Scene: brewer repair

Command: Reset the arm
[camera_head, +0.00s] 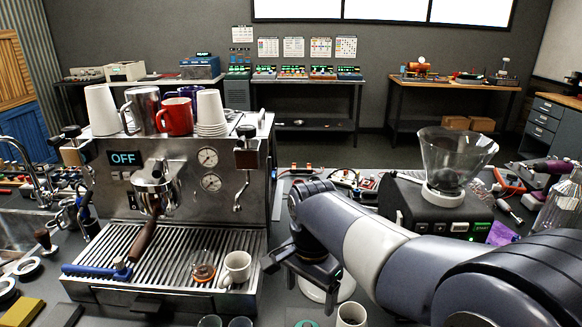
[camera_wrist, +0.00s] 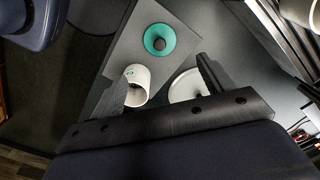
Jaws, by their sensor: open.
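My gripper (camera_head: 302,266) is open and empty at the right of the espresso machine (camera_head: 187,207), above the counter. In the wrist view my gripper (camera_wrist: 165,88) shows its two fingers spread apart, over the counter. A white cup (camera_wrist: 137,80) appears by the left finger, and I cannot tell whether they touch. A white round thing (camera_wrist: 186,86) lies by the right finger. A teal disc with a dark knob (camera_wrist: 159,39) lies beyond them on a grey mat (camera_wrist: 131,45). My arm reaches in from the right in the head view.
A white cup (camera_head: 236,268) and a small glass (camera_head: 203,271) stand on the drip tray. A portafilter with a brown handle (camera_head: 145,238) sticks out from the machine, whose display reads OFF. A grinder with a clear hopper (camera_head: 453,158) stands behind my arm. Another cup (camera_head: 351,315) is at the front edge.

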